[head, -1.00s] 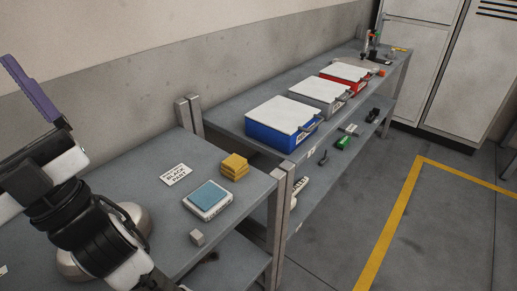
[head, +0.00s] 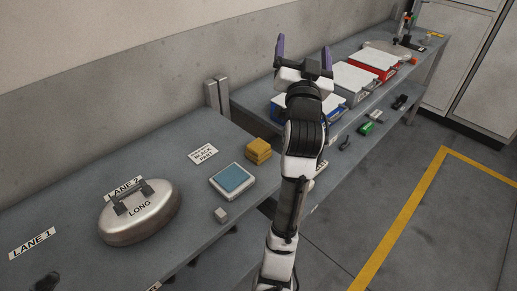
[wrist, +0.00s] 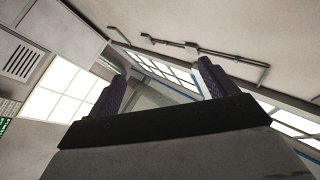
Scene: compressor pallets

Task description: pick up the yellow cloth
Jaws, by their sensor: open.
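A yellow folded stack (head: 258,150) that looks like cloth lies on the near grey table, beside a white pad with a blue top (head: 233,180). A small flat yellow thing (head: 436,36) lies at the far end of the far bench; it is too small to tell what it is. In the wrist view my gripper (wrist: 160,85) points up at the windows and ceiling, and no cloth shows there.
A metal lid marked LONG (head: 142,212) and a small grey cube (head: 221,215) sit on the near table (head: 75,190). The far bench holds blue, grey and red (head: 372,65) bins. Small tools lie on its lower shelf. Open floor (head: 420,230) lies at right.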

